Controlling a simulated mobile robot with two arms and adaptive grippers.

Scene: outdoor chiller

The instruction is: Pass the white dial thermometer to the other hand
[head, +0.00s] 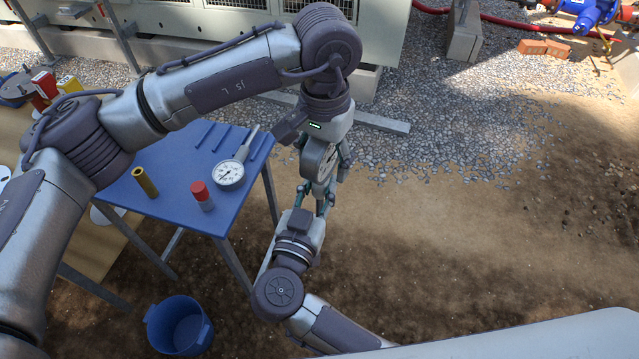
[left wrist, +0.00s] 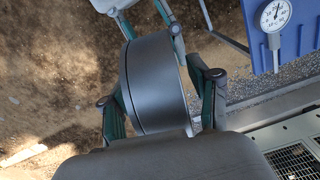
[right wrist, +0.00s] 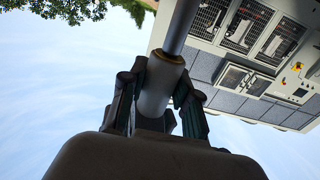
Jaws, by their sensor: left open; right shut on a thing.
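The white dial thermometer (head: 319,161) is between my two grippers, to the right of the blue table. Its round grey case fills the middle of the left wrist view (left wrist: 153,82); its face is mostly hidden. My right gripper (head: 315,201) comes up from below and is shut on it. In the right wrist view a grey cylindrical part with a brass-coloured collar (right wrist: 167,58) sits between the right fingers. My left gripper (head: 323,180) points down from above, open, with its fingers on either side of the case. Whether they touch it, I cannot tell.
On the blue table (head: 170,165) lie a second white-faced dial gauge (head: 229,174), several blue rods, a brass tube (head: 145,182) and a red-capped grey cylinder (head: 201,196). A blue bucket (head: 180,326) stands on the ground. Open ground lies to the right.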

